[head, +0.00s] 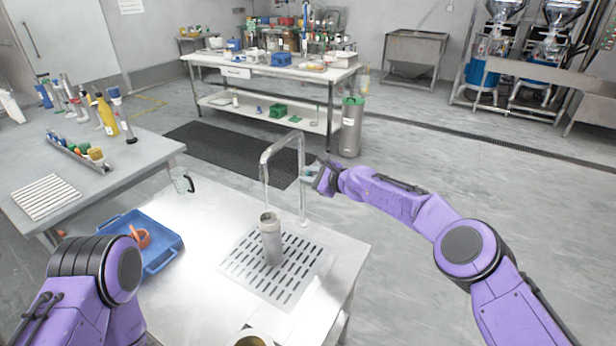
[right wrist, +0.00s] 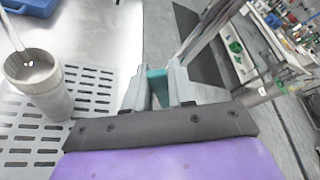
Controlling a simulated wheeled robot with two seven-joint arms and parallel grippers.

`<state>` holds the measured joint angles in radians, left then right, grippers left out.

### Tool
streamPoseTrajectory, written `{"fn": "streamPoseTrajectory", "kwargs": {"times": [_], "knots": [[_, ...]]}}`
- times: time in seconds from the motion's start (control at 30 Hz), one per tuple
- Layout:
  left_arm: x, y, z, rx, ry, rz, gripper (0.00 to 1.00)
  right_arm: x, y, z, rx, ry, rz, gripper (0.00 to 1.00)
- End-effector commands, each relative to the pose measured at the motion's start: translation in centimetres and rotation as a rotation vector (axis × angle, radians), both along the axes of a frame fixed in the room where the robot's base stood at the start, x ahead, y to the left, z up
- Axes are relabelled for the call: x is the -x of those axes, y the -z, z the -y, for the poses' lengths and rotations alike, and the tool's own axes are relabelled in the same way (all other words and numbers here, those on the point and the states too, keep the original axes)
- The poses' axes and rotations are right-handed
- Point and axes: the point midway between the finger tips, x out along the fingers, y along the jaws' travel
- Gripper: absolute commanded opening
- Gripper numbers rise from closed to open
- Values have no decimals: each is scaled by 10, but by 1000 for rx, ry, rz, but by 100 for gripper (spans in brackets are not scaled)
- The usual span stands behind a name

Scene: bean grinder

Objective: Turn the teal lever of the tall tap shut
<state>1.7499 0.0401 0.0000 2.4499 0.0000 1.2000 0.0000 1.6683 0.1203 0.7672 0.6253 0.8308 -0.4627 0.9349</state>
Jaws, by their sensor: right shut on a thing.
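The tall tap (head: 301,165) is a bright metal pipe standing at the back of the metal counter, its spout bent over to the left. My right gripper (head: 316,180) is at the tap's upright. In the right wrist view the teal lever (right wrist: 158,86) sits between the fingers of my right gripper (right wrist: 160,88), which is shut on it. A grey metal cylinder (head: 270,240) stands upright under the spout; it shows in the right wrist view (right wrist: 42,85) with a thin pale streak coming down to its open top. My left gripper is out of view.
The cylinder stands on a slotted drain grate (head: 236,262). The counter's right front is mostly clear. A side table (head: 130,165) holds tools and bottles.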

Motion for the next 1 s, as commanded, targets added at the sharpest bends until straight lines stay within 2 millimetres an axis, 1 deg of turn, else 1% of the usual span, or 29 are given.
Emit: {"fn": "streamPoseTrajectory", "kwargs": {"times": [0.53, 0.57, 0.6, 0.87, 1.0], "knots": [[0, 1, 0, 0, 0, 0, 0, -2, -2, 1, -18, 1, -24, 0], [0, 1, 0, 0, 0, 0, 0, -2, -2, 1, -18, 1, -24, 33], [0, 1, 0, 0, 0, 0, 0, -2, -2, 1, -18, 1, -24, 45], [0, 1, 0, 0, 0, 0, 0, -1, -1, 1, -18, 1, -24, 45], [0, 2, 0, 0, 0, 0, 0, 1, -2, 6, -18, 3, -25, 45]]}}
